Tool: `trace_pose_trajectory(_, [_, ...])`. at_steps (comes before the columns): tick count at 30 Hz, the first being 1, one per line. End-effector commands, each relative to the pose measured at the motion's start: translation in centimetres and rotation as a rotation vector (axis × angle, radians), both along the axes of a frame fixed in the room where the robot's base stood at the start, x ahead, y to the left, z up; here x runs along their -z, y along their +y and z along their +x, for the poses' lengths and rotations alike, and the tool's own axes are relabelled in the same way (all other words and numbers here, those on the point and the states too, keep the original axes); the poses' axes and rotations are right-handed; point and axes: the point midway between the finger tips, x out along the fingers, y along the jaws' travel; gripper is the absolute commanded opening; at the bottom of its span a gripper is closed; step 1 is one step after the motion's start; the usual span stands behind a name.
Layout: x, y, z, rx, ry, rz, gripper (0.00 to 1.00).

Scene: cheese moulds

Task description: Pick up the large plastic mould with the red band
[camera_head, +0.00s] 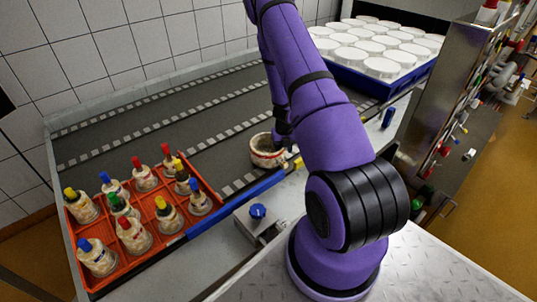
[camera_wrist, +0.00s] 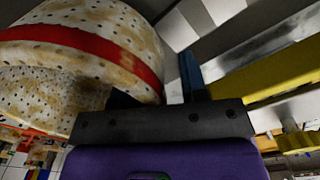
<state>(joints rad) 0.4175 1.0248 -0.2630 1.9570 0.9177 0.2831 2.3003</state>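The large plastic mould with the red band is a speckled, stained, whitish pot. In the head view the mould (camera_head: 266,155) stands on the dark conveyor near its front edge, by the blue rail. In the wrist view the mould (camera_wrist: 75,50) fills the upper left, its red band running across it. My gripper (camera_head: 284,138) is down at the mould's right rear side. In the wrist view my gripper (camera_wrist: 158,88) has its fingers apart. The right finger stands clear of the mould with a gap; the left one is mostly hidden by the mould. I cannot tell whether it touches.
An orange crate (camera_head: 140,196) of bottles with coloured caps stands at the left. A blue tray (camera_head: 375,82) of white round moulds is at the back right. A steel cabinet (camera_head: 440,85) stands at the right. The conveyor (camera_head: 130,120) behind the mould is clear.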

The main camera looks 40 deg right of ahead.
Motion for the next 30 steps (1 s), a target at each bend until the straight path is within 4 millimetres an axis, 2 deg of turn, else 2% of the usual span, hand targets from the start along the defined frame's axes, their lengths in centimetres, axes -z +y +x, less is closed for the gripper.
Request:
trace_pose_trajectory(8, [0.4, 0.1, 0.0, -0.001, 0.000, 0.000, 0.40])
trace_pose_trajectory(13, [0.4, 0.1, 0.0, -0.001, 0.000, 0.000, 0.03])
trace_pose_trajectory(14, [0.4, 0.1, 0.0, -0.001, 0.000, 0.000, 0.00])
trace_pose_trajectory(24, [0.2, 0.0, 0.1, -0.001, -0.001, -0.001, 0.00])
trace_pose_trajectory(30, [-2.3, 0.1, 0.1, -0.003, -0.002, -0.002, 0.00])
